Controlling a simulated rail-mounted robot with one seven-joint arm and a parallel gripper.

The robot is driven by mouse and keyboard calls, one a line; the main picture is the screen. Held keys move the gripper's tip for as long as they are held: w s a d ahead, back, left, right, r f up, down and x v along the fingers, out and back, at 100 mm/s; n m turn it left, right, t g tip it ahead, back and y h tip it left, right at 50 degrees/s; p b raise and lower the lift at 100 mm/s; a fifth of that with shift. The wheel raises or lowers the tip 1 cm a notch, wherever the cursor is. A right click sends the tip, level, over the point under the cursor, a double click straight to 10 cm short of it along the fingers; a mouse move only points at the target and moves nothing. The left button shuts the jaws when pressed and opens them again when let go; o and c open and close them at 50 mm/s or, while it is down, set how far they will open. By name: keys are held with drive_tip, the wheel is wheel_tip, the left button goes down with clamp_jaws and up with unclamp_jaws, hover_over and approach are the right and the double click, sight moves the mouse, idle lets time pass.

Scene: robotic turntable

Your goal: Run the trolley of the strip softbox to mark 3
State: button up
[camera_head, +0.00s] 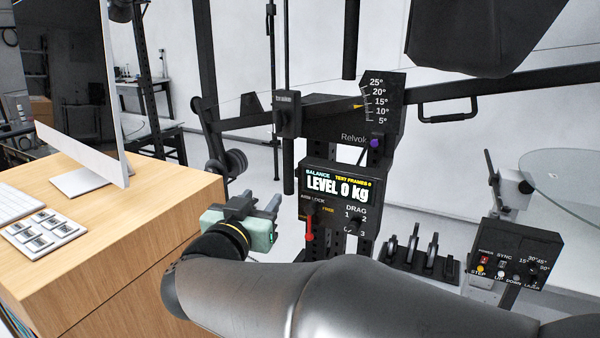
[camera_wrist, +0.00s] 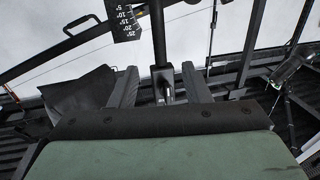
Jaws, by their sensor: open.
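My gripper (camera_head: 262,205) is open, its pale green body left of the black balance panel (camera_head: 335,205). In the wrist view my gripper (camera_wrist: 160,75) has its two dark fingers spread. A black upright post (camera_wrist: 159,35) with a small block and bright pin shows between them; I cannot tell how far beyond the fingertips it is. A large dark box-like hood (camera_head: 480,35), perhaps the strip softbox, hangs at the upper right, cut off by the frame. I cannot make out its trolley for certain. The panel reads "LEVEL 0 kg" and has a DRAG dial (camera_head: 353,220) marked 1, 2, 3.
An angle scale (camera_head: 380,98) stands above the panel. A black control box (camera_head: 513,255) with switches and a round glass table (camera_head: 575,180) are at right. A wooden desk (camera_head: 150,190) with a monitor (camera_head: 75,90) fills the left. My arm covers the lower middle.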

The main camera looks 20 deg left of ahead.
sight(287, 167)
drive_tip(key=w+p, duration=0.2)
drive_tip(key=w, duration=1.5)
drive_tip(key=shift+p, duration=0.35)
clamp_jaws()
